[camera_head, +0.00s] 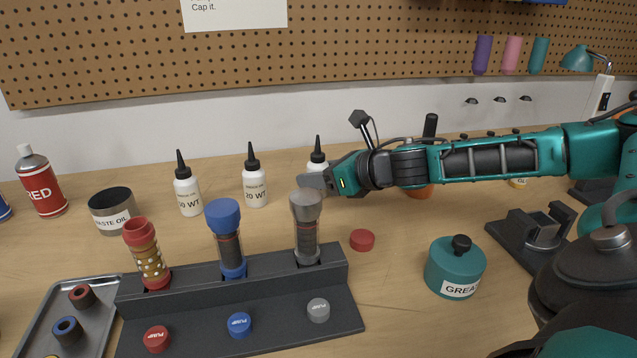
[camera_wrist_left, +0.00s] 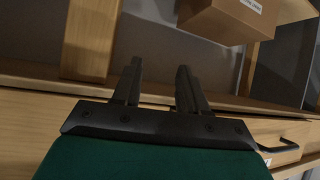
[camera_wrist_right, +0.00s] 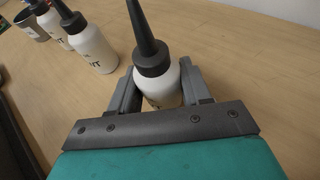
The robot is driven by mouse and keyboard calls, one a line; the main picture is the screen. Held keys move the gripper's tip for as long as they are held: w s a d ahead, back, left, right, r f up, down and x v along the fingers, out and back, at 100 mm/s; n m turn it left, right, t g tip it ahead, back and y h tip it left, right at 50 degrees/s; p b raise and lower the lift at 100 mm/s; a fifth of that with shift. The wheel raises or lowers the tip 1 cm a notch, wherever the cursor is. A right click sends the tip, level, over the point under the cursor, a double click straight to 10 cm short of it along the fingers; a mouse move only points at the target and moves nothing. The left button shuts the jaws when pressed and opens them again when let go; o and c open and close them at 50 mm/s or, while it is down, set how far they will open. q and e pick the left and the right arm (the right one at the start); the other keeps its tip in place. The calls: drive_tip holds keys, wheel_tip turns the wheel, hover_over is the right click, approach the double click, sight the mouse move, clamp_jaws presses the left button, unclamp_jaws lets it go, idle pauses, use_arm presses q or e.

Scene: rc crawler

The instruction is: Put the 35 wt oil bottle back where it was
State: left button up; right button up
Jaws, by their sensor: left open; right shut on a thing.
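A white oil bottle with a black nozzle cap (camera_head: 318,159) stands upright in my right gripper (camera_head: 314,182), at the right end of a row of bottles. In the right wrist view the bottle (camera_wrist_right: 162,82) sits between the two fingers (camera_wrist_right: 160,90), which are shut on it. Its label is mostly hidden, so I cannot read the full grade. Its base is hidden, so I cannot tell whether it touches the bench. My left gripper (camera_wrist_left: 157,80) is open and empty in the left wrist view, away from the bottles; it is out of the head view.
Two similar bottles, one (camera_head: 187,191) beside the waste oil cup (camera_head: 112,221) and another (camera_head: 255,184), stand to the left. A dark stand (camera_head: 190,284) with three shocks is in front. A red cap (camera_head: 362,240) and grease jar (camera_head: 455,275) are to the right.

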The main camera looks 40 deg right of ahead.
drive_tip(key=shift+r, duration=0.1)
drive_tip(key=o, duration=1.1)
